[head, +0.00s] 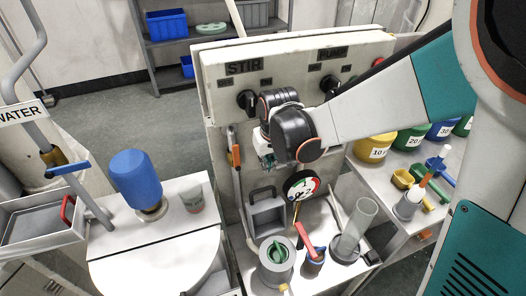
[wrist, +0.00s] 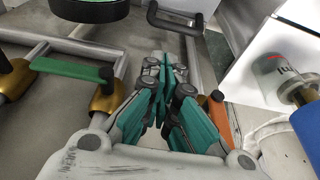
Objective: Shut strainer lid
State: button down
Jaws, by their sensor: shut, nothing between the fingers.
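A grey box-like fitting (head: 268,216) with a dark loop handle stands on the bench at the foot of the white panel in the head view. It may be the strainer with its lid, but I cannot tell for certain, nor how far any lid is open. A dark loop handle on a pale part also shows at the top of the wrist view (wrist: 176,22). My gripper (head: 267,163) is in front of the panel, above and apart from the grey fitting. In the wrist view my gripper (wrist: 172,72) has its teal fingers together and empty.
A pressure gauge (head: 301,186), a red-handled valve (head: 307,238), a green-topped pot (head: 277,262) and a clear cylinder (head: 357,228) crowd the bench. An orange-handled lever (head: 235,151) is on the left pipe. A blue bottle (head: 135,178) stands further left.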

jog(key=b+x, duration=0.3)
jog(key=x, duration=0.6)
jog(key=shift+w+f, duration=0.15)
jog(key=shift+f, duration=0.15)
jog(key=shift+r, duration=0.1)
